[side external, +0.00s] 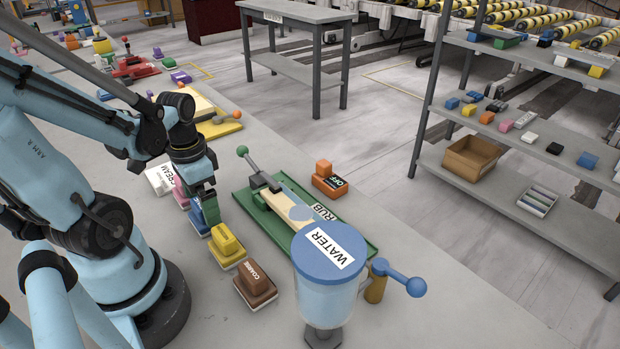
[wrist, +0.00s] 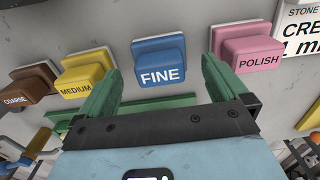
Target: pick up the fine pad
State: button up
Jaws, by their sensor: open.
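The fine pad (wrist: 160,62) is a blue block labelled FINE. In the wrist view it sits on the slab between and beyond the two green fingers of my gripper (wrist: 158,85), which are spread apart and empty. In the side external view my gripper (side external: 206,208) is low over the row of pads, and the blue pad (side external: 196,218) shows only in part beside the fingers. I cannot tell whether the fingers touch the pad.
The pink polish pad (wrist: 250,50) and yellow medium pad (wrist: 88,70) flank it closely. The brown coarse pad (wrist: 34,82) is farther along. A green tray (side external: 243,200) with a clamped strip and a water tank (side external: 325,285) stand to the right.

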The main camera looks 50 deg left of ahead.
aim_at(196, 216)
jog(key=shift+s+f, duration=0.1)
jog(key=shift+f, duration=1.65)
jog(key=c, duration=1.2)
